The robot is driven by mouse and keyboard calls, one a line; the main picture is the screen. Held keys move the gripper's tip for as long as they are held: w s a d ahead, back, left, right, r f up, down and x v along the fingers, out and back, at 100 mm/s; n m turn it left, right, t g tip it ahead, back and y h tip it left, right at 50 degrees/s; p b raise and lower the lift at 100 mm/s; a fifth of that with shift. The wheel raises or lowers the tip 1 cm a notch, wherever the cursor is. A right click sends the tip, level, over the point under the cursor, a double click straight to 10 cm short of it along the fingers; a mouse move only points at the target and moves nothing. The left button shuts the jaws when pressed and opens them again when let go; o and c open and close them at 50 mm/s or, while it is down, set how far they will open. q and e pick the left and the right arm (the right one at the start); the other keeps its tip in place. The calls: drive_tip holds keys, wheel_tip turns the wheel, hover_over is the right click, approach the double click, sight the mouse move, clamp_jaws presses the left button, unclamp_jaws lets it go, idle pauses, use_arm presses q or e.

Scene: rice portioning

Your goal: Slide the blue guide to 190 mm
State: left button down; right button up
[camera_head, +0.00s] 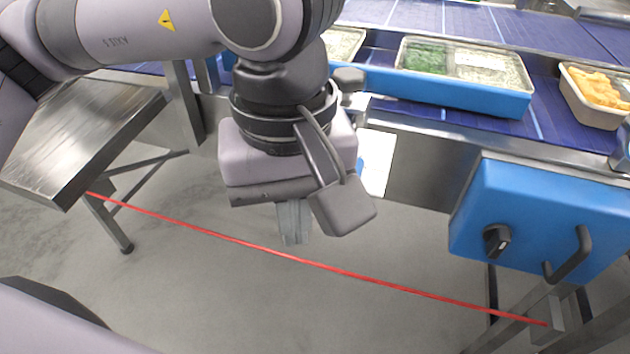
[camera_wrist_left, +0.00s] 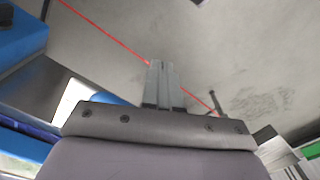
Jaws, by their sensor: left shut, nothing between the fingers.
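A long blue rail (camera_head: 450,92), which looks like the blue guide, runs along the near side of the purple-blue conveyor belt (camera_head: 400,15) in the head view. My left arm hides part of it. My left gripper (camera_head: 293,240) hangs in front of the conveyor, apart from the rail. It points down over the floor with its fingers together and empty. The fingers also show shut in the left wrist view (camera_wrist_left: 160,68), against grey floor. A white sheet or plate (camera_head: 378,160) shows behind the gripper; no scale marks are readable. My right gripper is not in view.
Trays with green and white food (camera_head: 462,66) stand behind the rail, and a tub of yellow pieces (camera_head: 598,92) at right. A blue box (camera_head: 535,215) with knob and handle juts out at right. A red line (camera_head: 400,287) crosses the front. A metal table (camera_head: 75,125) stands at left.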

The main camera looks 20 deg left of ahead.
use_arm(q)
wheel_tip(320, 180, up, 8)
drive_tip(key=p, duration=0.5)
idle(0.7)
